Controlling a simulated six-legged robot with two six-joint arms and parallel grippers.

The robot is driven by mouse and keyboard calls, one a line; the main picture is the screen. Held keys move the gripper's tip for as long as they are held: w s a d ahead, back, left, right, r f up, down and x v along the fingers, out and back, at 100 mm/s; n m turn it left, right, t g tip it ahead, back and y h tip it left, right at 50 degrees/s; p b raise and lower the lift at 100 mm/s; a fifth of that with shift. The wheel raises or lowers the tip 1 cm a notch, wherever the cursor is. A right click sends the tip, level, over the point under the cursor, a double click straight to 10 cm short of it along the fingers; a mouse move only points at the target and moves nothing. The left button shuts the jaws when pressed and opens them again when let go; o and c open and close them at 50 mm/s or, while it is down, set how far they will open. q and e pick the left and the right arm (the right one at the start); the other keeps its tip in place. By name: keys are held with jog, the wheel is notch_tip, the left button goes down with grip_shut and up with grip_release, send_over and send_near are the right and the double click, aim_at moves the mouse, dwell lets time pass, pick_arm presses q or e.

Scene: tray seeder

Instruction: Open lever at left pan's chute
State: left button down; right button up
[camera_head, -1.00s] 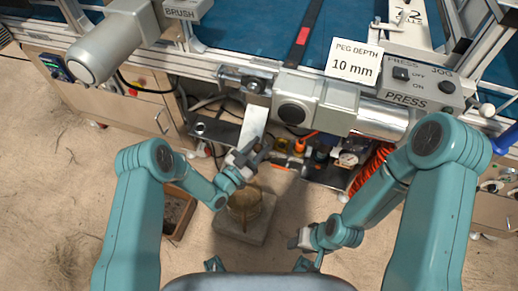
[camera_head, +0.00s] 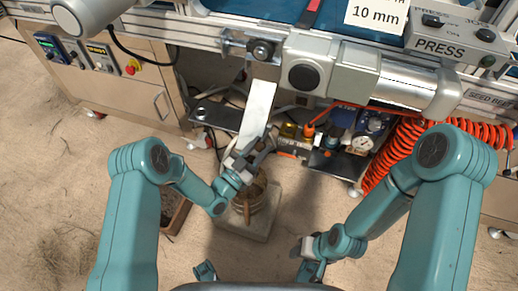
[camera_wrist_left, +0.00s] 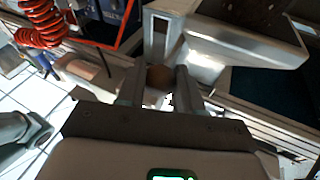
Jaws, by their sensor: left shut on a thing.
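The bare metal chute (camera_head: 259,105) slopes down from under the machine in the head view. My left gripper (camera_head: 246,156) is at its lower end. The wrist view shows the left gripper (camera_wrist_left: 160,92) with its two fingers on either side of a small brown rounded piece (camera_wrist_left: 159,77), which looks like the lever's knob. The lever's arm is hidden by the gripper. The chute's metal channel (camera_wrist_left: 160,35) shows beyond the fingers. My right gripper (camera_head: 303,248) is low in the middle, away from the chute; its jaw gap is not clear.
A round container (camera_head: 257,203) stands on a pale slab (camera_head: 254,226) below the left gripper. A brown box (camera_head: 173,214) is at its left. A red coiled hose (camera_head: 405,145) and a gauge (camera_head: 361,144) are at the right.

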pick_arm(q)
jog(key=shift+s+d+f+b, duration=0.15)
jog(key=shift+d+f+b, duration=0.15)
jog(key=shift+f+b, duration=0.35)
jog(key=shift+f, duration=0.1)
jog(key=c, duration=0.8)
grip_release()
jog(key=shift+a, duration=0.25)
jog(key=p+v, duration=0.2)
jog(key=v, duration=1.4)
jog(key=shift+p, duration=0.3)
